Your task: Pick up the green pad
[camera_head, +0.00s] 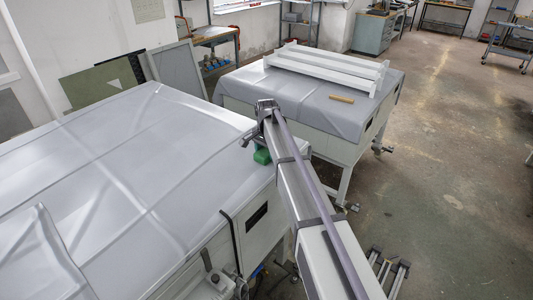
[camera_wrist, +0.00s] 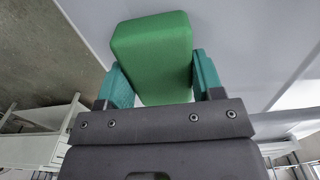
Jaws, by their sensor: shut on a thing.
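The green pad (camera_wrist: 152,52) is a bright green block with rounded edges in the wrist view. My gripper (camera_wrist: 160,75) has its two teal fingers on either side of the pad and is shut on it. My arm hides part of the gripper there. I cannot tell whether the pad touches the cover.
A second grey-covered table (camera_head: 300,95) stands beyond, with white rails (camera_head: 325,66) and a small wooden block (camera_head: 342,99) on it. A gap lies between the two tables. The floor (camera_head: 450,150) to the right is mostly clear. A blue trolley (camera_head: 512,45) stands far right.

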